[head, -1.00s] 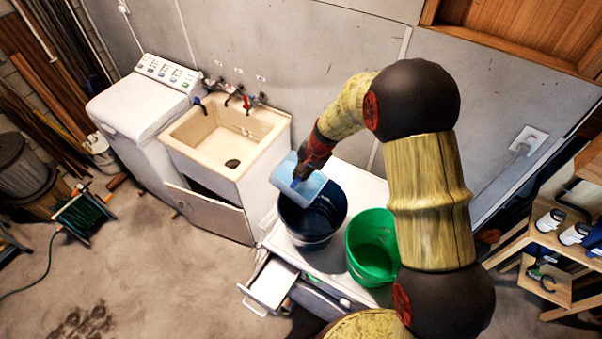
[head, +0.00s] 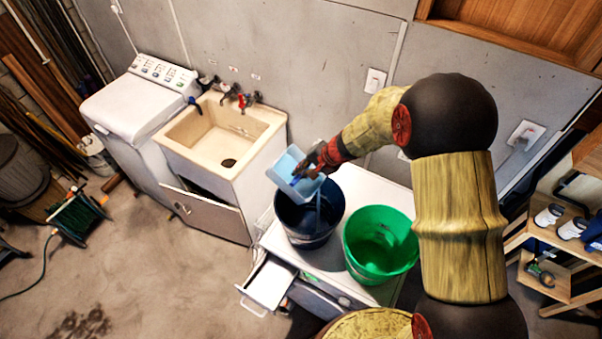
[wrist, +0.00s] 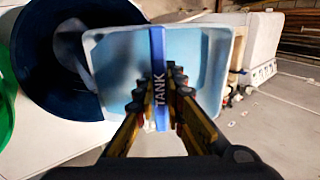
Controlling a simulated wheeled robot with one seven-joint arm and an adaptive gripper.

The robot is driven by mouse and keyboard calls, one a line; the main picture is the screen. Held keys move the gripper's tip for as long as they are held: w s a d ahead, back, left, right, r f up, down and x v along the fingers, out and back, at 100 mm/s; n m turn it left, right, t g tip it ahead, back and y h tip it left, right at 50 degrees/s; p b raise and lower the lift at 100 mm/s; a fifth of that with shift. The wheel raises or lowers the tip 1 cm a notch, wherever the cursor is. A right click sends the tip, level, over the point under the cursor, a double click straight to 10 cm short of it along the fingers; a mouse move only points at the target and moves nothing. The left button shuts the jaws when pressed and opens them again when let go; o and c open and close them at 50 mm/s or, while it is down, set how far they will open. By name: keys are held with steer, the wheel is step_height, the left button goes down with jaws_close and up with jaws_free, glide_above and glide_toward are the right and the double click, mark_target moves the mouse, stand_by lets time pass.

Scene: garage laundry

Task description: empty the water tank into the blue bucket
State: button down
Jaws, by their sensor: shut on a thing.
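The water tank (head: 290,172) is a light-blue open container with a dark blue handle strip marked TANK. My gripper (head: 309,169) is shut on that strip, which shows between the fingers (wrist: 161,95) in the wrist view. The tank (wrist: 112,58) is tilted above the left rim of the blue bucket. The dark blue bucket (head: 308,226) stands on the white machine below, and also shows at the left of the wrist view (wrist: 40,70). Its inside is partly hidden by the tank. I cannot tell whether water remains in the tank.
A green bucket (head: 380,245) stands right of the blue one on the white machine top (head: 352,192). An open drawer (head: 268,283) juts from the machine's front. A beige sink (head: 222,135) and a washer (head: 138,105) stand to the left. The floor in front is clear.

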steer(key=shift+s+d+r+t+y+b, duration=0.15)
steer(key=shift+d+t+y+b, duration=0.25)
steer(key=shift+b, duration=1.45)
steer(key=shift+s+d+t+y+b, duration=0.2)
steer(key=shift+y+b, duration=0.4)
steer(key=shift+b, duration=1.3)
steer(key=shift+s+d+r+t+y+b, duration=0.15)
steer(key=shift+t+y+b, duration=0.3)
steer(key=shift+b, duration=1.4)
steer(key=shift+s+d+f+t+y+b, duration=0.15)
steer(key=shift+s+d+t+y+b, duration=0.45)
steer(key=shift+b, duration=2.95)
steer(key=shift+s+d+f+t+y+b, duration=0.15)
steer(key=shift+d+t+y+b, duration=0.5)
steer(key=shift+b, duration=2.9)
steer(key=shift+s+d+r+y+b, duration=0.4)
steer(key=shift+y+b, duration=0.6)
steer(key=shift+b, duration=2.55)
